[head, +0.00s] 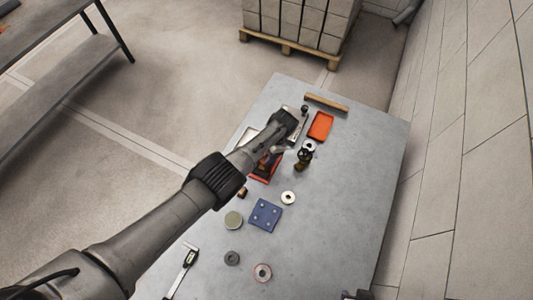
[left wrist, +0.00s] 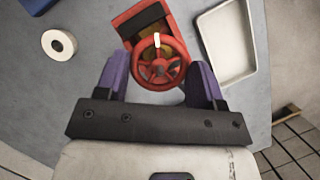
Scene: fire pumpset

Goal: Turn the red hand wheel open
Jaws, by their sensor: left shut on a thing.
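The red hand wheel (left wrist: 160,72) sits on a red block-like body (left wrist: 143,22) with a dark recess, in the upper middle of the left wrist view. A white mark shows on the rim of the wheel. My left gripper (left wrist: 159,74) is shut on the wheel, with one purple finger at each side of the rim. In the head view my left gripper (head: 269,159) hangs over the table and hides most of the wheel. The red body (head: 263,178) shows partly below it. My right gripper is not recognisable; only a dark piece shows at the bottom edge.
A pale tray (left wrist: 227,40) lies right of the wheel. The table's right side is clear.

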